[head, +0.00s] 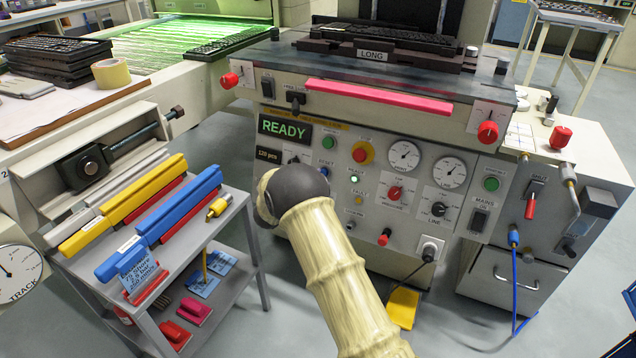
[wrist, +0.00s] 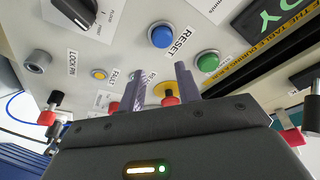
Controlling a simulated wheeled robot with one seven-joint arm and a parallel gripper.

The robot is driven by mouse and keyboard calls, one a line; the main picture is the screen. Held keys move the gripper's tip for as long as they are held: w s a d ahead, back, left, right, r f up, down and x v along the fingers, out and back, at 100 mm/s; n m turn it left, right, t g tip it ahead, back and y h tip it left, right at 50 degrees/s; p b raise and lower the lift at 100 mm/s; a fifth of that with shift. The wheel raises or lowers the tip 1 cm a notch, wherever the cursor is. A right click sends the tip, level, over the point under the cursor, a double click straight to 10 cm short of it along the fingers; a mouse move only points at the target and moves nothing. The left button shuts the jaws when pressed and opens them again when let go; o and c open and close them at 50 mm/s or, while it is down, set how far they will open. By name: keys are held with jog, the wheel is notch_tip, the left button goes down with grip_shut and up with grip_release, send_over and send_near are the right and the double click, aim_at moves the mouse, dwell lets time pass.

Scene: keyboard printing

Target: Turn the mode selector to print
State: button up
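A large black rotary knob (wrist: 76,10), which looks like the mode selector, is partly cut off at the top left of the wrist view. It sits on a white plate with small labels; I cannot read its setting surely. In the head view the fingers are hidden behind my arm.
The blue RESET button (wrist: 161,35) and a green button (wrist: 208,61) lie close by. A red-and-yellow stop button (head: 362,152) and the pressure knob (head: 395,193) are to the right. A grey cart (head: 236,190) with coloured bars stands left of my arm.

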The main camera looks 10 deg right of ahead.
jog(key=s+a+r+n+y+p, duration=0.2)
jog(key=s+r+n+y+p, duration=0.3)
jog(key=s+r+n+y, duration=0.45)
jog(key=s+d+r+n+g+y+p, duration=0.1)
jog(key=s+n+g, duration=0.3)
jog(key=s, duration=1.1)
jog(key=s+d+r+n+g+y+p, duration=0.1)
jog(key=s+r+n+g+y+p, duration=0.1)
jog(key=s, duration=1.3)
jog(key=n+g+p, duration=0.1)
jog(key=n+g, duration=0.1)
jog(key=shift+d+r+n+g, duration=0.15)
jog(key=shift+d+n+g, duration=0.1)
jog(key=shift+n+g, duration=0.1)
jog(key=shift+w+a, duration=0.1)
